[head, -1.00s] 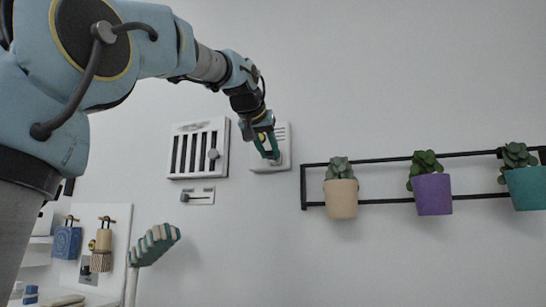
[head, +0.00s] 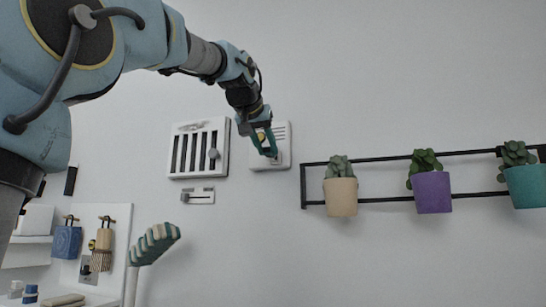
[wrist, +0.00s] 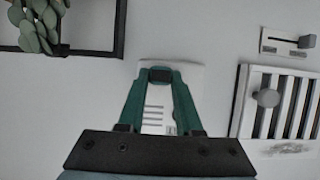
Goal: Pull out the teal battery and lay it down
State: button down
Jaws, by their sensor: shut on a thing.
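My gripper (head: 268,152) is at the wall, in front of the white slotted wall unit (head: 283,134). In the wrist view its two green fingers (wrist: 160,76) slope together and are shut on a small piece at the tips. That piece is largely hidden and looks dark between the fingers; I take it for the teal battery, but its colour and shape cannot be made out. The tips overlap the unit, whose white face (wrist: 190,78) shows behind and between the fingers. I cannot tell how deep the held piece sits in the unit.
Left of the unit are a barred white vent (head: 200,122) with a knob and a small slider plate (head: 198,196). To the right is a black rail (head: 304,187) with beige (head: 341,198), purple (head: 433,193) and teal (head: 527,188) plant pots. A striped brush-like head (head: 154,243) stands below.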

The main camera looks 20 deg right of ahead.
aim_at(267, 148)
jog(key=shift+s+a, duration=0.3)
jog(key=shift+s, duration=0.05)
jog(key=shift+r, duration=0.1)
jog(key=shift+v, duration=2.25)
